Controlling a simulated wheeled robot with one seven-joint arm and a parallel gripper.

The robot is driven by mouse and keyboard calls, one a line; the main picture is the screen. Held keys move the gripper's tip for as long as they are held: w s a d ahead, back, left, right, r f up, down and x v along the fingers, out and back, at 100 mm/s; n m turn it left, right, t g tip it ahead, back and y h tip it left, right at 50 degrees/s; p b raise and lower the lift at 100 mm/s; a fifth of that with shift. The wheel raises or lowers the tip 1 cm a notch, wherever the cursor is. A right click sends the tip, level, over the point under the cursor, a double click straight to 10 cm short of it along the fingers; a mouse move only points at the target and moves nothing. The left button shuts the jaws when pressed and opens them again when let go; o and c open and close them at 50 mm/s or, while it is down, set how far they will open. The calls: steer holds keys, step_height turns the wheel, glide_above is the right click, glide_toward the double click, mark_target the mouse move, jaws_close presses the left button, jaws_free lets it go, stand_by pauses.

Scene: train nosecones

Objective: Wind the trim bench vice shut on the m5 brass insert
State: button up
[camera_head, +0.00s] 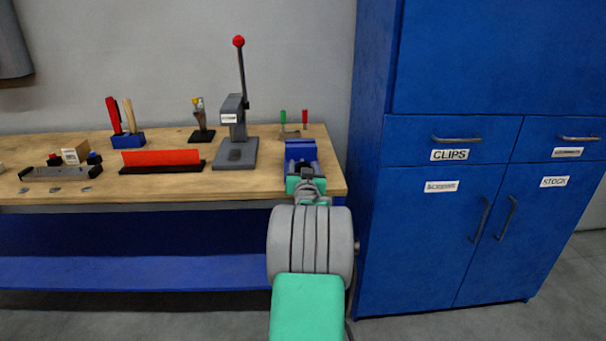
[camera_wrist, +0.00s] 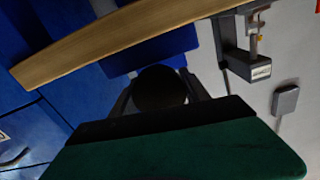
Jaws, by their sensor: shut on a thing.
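The blue trim bench vice (camera_head: 300,151) stands at the front right of the wooden bench in the head view. My gripper (camera_head: 307,180) is at its near side, in front of the bench edge. In the wrist view a dark round piece (camera_wrist: 160,88), which looks like the end of the vice's handle, sits between my two fingers. My gripper is shut on it. My arm covers the lower part of the vice in the head view. I cannot make out the brass insert or whether the vice jaws touch it.
An arbor press (camera_head: 236,150) with a red-knobbed lever stands left of the vice. Red and green handled tools (camera_head: 294,120) are behind it. A red strip on a black base (camera_head: 161,160) lies further left. A blue cabinet (camera_head: 440,220) stands close on the right.

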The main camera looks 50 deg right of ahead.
steer(key=shift+m, duration=0.4)
steer(key=o, duration=1.1)
steer(key=v, duration=0.8)
steer(key=shift+b, duration=0.3)
steer(key=shift+w, duration=0.1)
